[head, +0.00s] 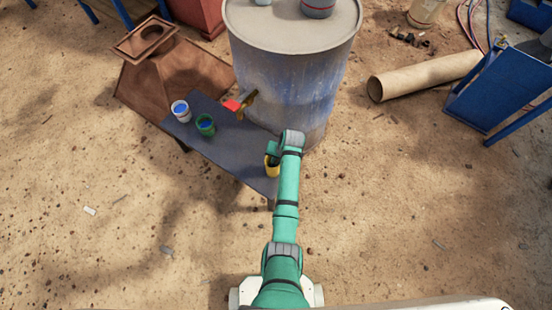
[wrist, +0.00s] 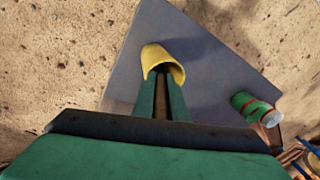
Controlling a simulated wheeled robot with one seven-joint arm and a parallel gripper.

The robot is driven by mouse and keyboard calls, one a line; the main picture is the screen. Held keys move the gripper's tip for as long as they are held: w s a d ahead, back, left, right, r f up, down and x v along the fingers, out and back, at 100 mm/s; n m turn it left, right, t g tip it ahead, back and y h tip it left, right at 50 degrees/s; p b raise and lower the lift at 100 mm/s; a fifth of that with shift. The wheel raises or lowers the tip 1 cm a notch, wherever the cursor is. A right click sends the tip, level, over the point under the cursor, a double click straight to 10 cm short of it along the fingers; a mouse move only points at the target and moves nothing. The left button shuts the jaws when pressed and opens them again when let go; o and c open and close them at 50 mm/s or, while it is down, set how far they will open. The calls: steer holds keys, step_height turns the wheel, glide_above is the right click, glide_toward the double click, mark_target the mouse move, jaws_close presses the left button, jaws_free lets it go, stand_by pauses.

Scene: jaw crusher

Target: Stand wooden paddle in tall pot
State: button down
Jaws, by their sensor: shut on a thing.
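My gripper (wrist: 161,88) is shut on a narrow brown strip, the wooden paddle (wrist: 161,104), seen between its green fingers in the wrist view. The paddle points toward the open mouth of a yellow pot (wrist: 160,54). Its far end is lost in the dark mouth, and I cannot tell how deep it reaches. In the head view the yellow pot (head: 271,169) stands at the near end of the dark table, partly hidden by my gripper (head: 272,152). The paddle is not clear there.
The dark table (head: 222,143) also bears a white pot with blue inside (head: 180,111), a green pot (head: 205,125) and a red-and-brown item (head: 237,104). A large drum (head: 300,80) stands close behind the table. A cardboard tube (head: 424,76) lies at right. Nearer ground is mostly clear.

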steer(key=c, duration=1.7)
jaws_free()
steer(key=v, duration=1)
steer(key=shift+d+r, duration=0.15)
steer(key=shift+r, duration=0.25)
steer(key=shift+s+f, duration=0.1)
